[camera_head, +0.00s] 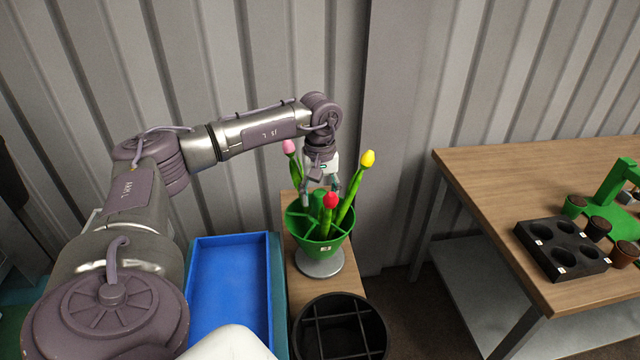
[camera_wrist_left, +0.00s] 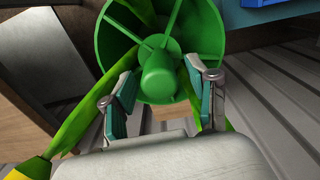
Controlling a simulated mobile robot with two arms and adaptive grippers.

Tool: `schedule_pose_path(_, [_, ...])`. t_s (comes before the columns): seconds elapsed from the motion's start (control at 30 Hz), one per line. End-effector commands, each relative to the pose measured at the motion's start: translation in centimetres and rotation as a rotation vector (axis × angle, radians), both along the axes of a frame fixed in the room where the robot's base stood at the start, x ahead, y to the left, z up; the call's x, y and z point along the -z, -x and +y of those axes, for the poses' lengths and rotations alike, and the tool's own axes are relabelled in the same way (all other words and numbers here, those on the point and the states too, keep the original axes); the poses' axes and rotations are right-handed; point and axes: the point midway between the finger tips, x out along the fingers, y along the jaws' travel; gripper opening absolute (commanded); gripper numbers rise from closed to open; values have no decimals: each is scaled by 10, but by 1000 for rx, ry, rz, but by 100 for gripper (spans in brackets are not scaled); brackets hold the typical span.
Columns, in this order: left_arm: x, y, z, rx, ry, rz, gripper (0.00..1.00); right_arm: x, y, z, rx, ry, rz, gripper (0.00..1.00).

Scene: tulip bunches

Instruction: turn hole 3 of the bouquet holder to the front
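The green bouquet holder (camera_head: 317,250) stands upright on a round grey base (camera_head: 320,266); its divided inside shows in the left wrist view (camera_wrist_left: 215,30). A small white label (camera_head: 326,248) is on its front; I cannot read its number for sure. A pink tulip (camera_head: 289,147), a yellow tulip (camera_head: 368,158) and a red tulip (camera_head: 330,200) stand in it. My left gripper (camera_head: 320,191) points down over the holder, open. In the left wrist view its fingers are spread either side of the central green knob (camera_wrist_left: 158,76); contact cannot be told. My right gripper is not in view.
A blue tray (camera_head: 275,290) lies left of the holder. A black divided bin (camera_head: 381,325) stands in front of it. A wooden table (camera_head: 480,180) at right carries a black block with holes (camera_head: 530,243) and small pots. A corrugated wall is close behind.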

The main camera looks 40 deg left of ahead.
Motion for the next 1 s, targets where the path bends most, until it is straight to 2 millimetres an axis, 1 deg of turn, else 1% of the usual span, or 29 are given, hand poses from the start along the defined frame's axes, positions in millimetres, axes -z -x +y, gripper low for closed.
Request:
schedule_pose_path(0.17, [-1, 0, 0, 0, 0, 0, 59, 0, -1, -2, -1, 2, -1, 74])
schedule_pose_path(0.27, [-11, -1, 0, 0, 0, -1, 59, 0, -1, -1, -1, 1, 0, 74])
schedule_pose_path(0.37, [-27, 0, 0, 1, 0, -3, 59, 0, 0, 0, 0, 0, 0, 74])
schedule_pose_path(0.6, [-80, -1, -1, 1, 1, -4, 59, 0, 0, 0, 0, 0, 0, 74])
schedule_pose_path(0.7, [-97, -1, -1, 1, 1, -3, 59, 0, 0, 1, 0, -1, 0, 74])
schedule_pose_path(0.83, [-112, 0, 0, 0, 1, -1, 59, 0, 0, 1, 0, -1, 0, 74])
schedule_pose_path(1.0, [-120, 0, 0, 0, 0, 1, 59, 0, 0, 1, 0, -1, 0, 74])
